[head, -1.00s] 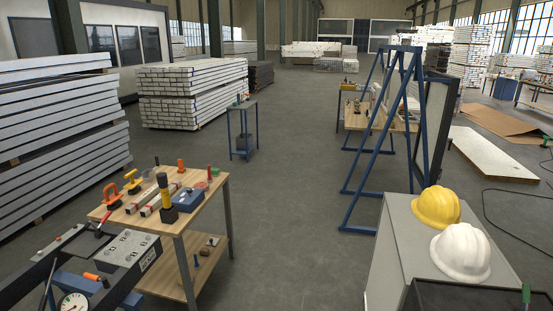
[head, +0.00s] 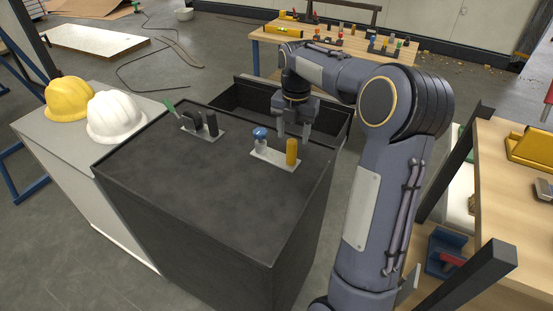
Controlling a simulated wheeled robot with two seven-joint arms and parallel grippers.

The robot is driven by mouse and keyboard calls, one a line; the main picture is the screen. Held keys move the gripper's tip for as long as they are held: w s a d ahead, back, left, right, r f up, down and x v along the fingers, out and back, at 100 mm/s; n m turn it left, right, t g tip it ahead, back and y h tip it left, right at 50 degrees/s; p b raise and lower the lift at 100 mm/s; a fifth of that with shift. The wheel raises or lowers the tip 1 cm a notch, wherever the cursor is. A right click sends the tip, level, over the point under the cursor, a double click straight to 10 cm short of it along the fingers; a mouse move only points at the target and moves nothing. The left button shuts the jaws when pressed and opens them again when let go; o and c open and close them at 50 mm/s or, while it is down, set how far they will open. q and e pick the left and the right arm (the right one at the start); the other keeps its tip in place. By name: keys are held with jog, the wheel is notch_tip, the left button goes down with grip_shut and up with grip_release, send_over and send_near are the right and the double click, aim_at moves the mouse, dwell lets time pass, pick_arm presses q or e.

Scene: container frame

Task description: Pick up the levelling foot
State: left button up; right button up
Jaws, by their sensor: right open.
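My right gripper (head: 293,136) is open and points down over the dark cabinet top (head: 215,190). Its fingertips show just above and behind a yellow cylinder (head: 292,151). The cylinder stands upright at the right end of a small pale plate (head: 272,159). A blue-topped piece with a pale stem (head: 261,138) stands at the plate's left end, apart from the gripper. I cannot tell for sure which small piece is the levelling foot. My left gripper is out of view.
A second pale plate (head: 203,132) holds dark upright pieces and a green-handled tool. A dark open box (head: 255,99) lies behind the cabinet top. Yellow (head: 68,98) and white (head: 115,116) helmets sit at left. The front of the cabinet top is clear.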

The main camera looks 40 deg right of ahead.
aim_at(292, 153)
jog(key=shift+d+f+n, duration=0.3)
jog(key=shift+d+f, duration=0.05)
jog(key=shift+f, duration=0.4)
jog(key=f, duration=0.4)
jog(key=f+p, duration=0.1)
jog(key=f, duration=0.1)
jog(key=shift+w+a+f, duration=0.2)
jog(key=shift+a+f, duration=0.05)
jog(key=shift+f, duration=0.15)
jog(key=shift+r, duration=0.1)
grip_shut()
